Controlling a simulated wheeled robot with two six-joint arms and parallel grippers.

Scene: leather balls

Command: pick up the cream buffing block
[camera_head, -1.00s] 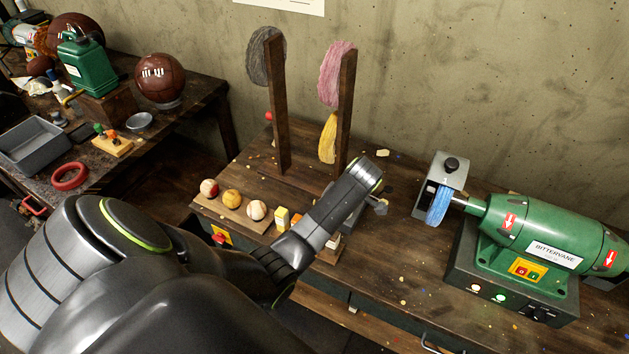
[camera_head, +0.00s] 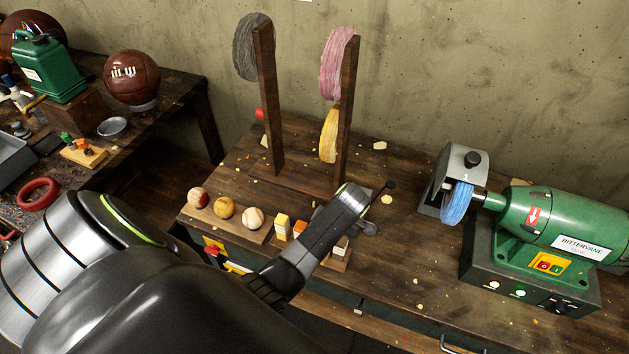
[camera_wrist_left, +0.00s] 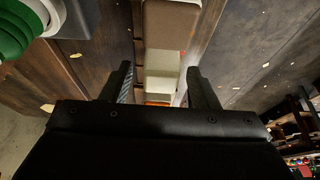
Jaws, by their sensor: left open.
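In the left wrist view a pale cream block (camera_wrist_left: 161,62) lies in the gap between my left gripper's fingertips (camera_wrist_left: 160,72). The fingers are apart, one on each side, and not closed on it. In the head view my left gripper (camera_head: 374,208) is over the right end of the small wooden block rack, and my wrist hides part of the row. A yellow-and-white block (camera_head: 282,225) and an orange block (camera_head: 299,229) show left of the wrist. A pale block (camera_head: 341,244) shows at the rack's right end. My right gripper is not in view.
Several balls, one of them a pale ball (camera_head: 253,217), sit on a wooden board left of the blocks. A green buffing machine (camera_head: 560,225) with a blue wheel stands at right. The bench between is mostly clear.

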